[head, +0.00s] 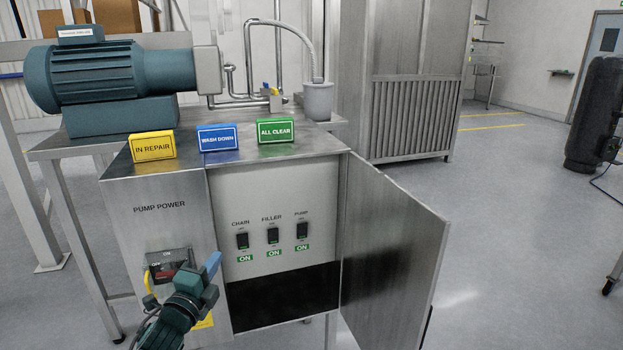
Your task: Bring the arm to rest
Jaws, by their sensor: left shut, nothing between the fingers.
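My left gripper (190,284) is at the lower left of the head view, shut and empty. It is in front of the pump power panel (160,222) and covers part of the dark switch (168,262) with OFF and ON marks. The contact between gripper and switch cannot be made out. My right gripper is not in view. The cabinet's inner panel (285,215) shows the chain, filler and pump switches, each above a green ON label. The cabinet door (392,250) stands open to the right.
Yellow IN REPAIR (152,147), blue WASH DOWN (218,138) and green ALL CLEAR (276,130) signs stand on the cabinet top. A teal motor (110,78) is behind, with a grey cup (318,100) nearby. Open floor (500,220) lies right of the door.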

